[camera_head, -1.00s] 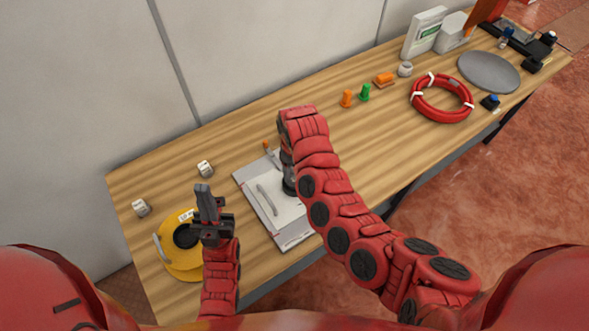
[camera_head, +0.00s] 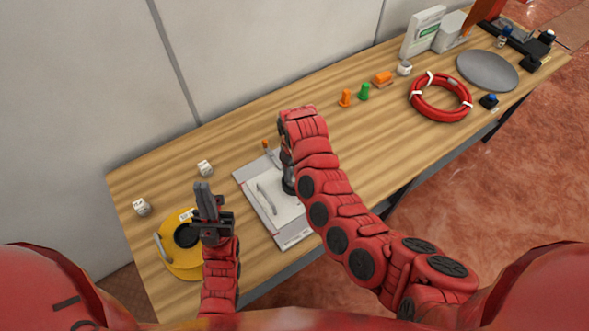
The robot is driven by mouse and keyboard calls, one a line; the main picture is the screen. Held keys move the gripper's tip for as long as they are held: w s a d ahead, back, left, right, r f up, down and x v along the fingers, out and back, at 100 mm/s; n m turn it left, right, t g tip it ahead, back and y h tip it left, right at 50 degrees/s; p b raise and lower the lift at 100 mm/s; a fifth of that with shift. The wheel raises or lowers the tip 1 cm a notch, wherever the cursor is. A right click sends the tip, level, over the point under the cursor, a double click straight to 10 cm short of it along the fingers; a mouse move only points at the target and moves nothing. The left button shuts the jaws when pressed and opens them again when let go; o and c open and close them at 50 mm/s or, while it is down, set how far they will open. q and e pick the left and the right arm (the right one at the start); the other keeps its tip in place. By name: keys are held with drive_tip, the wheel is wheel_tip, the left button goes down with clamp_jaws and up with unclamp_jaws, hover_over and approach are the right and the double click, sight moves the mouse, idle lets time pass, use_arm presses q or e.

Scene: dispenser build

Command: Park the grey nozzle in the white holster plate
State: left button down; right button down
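A white plate (camera_head: 285,222) lies on the wooden table in front of me; I take it for the holster plate. A slim, curved grey piece (camera_head: 266,199) lies on it, and I cannot tell whether this is the nozzle. My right gripper (camera_head: 288,172) points down over the plate's right part, mostly hidden by its own arm. A dark, round-based piece (camera_head: 289,187) shows under it; whether the gripper holds it cannot be seen. My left gripper (camera_head: 206,196) is raised in front of the yellow disc, its fingers close together with nothing visible between them.
A yellow disc (camera_head: 178,262) lies at the left, near two white cubes (camera_head: 205,168) (camera_head: 141,207). Orange (camera_head: 345,98) and green (camera_head: 364,92) pieces, a red ring (camera_head: 440,116) and a grey disc (camera_head: 488,71) lie to the right.

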drive_tip(key=shift+r, duration=0.1)
drive_tip(key=shift+f, duration=0.65)
idle(0.5)
drive_tip(key=shift+c, duration=2.2)
unclamp_jaws()
wheel_tip(320, 180, up, 6)
drive_tip(key=p, duration=0.4)
drive_tip(key=shift+r, duration=0.15)
drive_tip(key=shift+r+p, duration=1.6)
drive_tip(key=shift+r, duration=0.8)
